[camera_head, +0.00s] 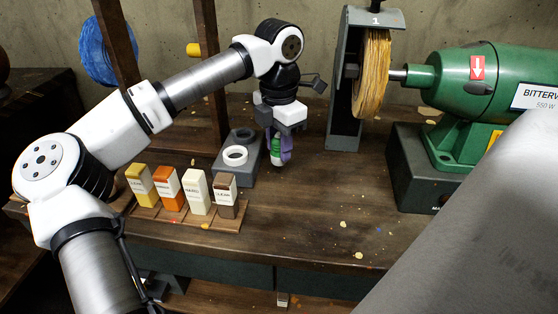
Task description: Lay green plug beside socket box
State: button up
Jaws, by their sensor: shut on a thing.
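My gripper (280,148) is near the middle of the view, pointing down over the wooden bench. It is shut on the green plug (275,152), of which a green upper part and a pale lower end show between purple fingers. The fingers hide part of the plug. The socket box (240,172) is a dark grey block just left of my gripper, with a white ring on its top at the front. The plug is at the right side of the box. I cannot tell whether its lower end touches the bench.
Several coloured bars (168,189) stand in a wooden rack (185,218) at the front left. A green motor (478,90) with a buffing wheel (371,75) stands at the right. A large grey surface (480,235) covers the lower right. The bench middle holds only small yellow crumbs.

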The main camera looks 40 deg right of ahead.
aim_at(279, 160)
jog(key=shift+f, duration=2.25)
jog(key=shift+f, duration=0.2)
jog(key=o, duration=0.9)
jog(key=shift+r, duration=0.2)
notch_tip(279, 160, up, 12)
jog(key=shift+r, duration=0.1)
jog(key=shift+s, duration=0.1)
